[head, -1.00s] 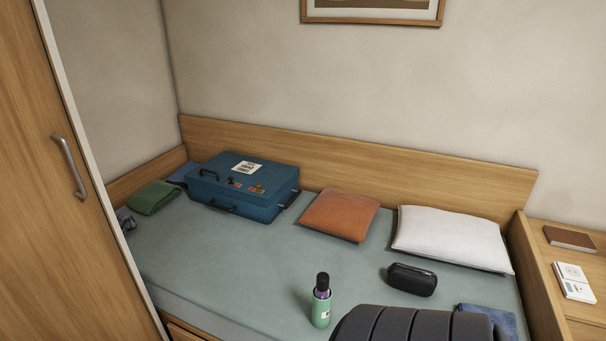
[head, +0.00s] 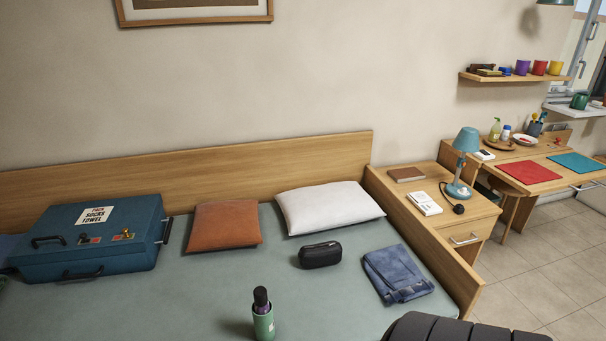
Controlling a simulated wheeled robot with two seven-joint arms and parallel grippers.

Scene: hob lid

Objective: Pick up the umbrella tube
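The umbrella tube (head: 263,322) is a green upright cylinder with a pale label, standing on the bed near the bottom edge of the head view. A dark-capped purple umbrella (head: 261,299) sticks out of its top. The tube's base is cut off or close to the frame's edge. Neither of my grippers shows in the view, and nothing is seen touching the tube.
The bed (head: 190,300) also holds a blue suitcase (head: 95,240), an orange cushion (head: 224,224), a white pillow (head: 330,205), a black case (head: 320,254) and folded jeans (head: 397,273). A nightstand (head: 470,215) stands right of the bed. Bed surface around the tube is clear.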

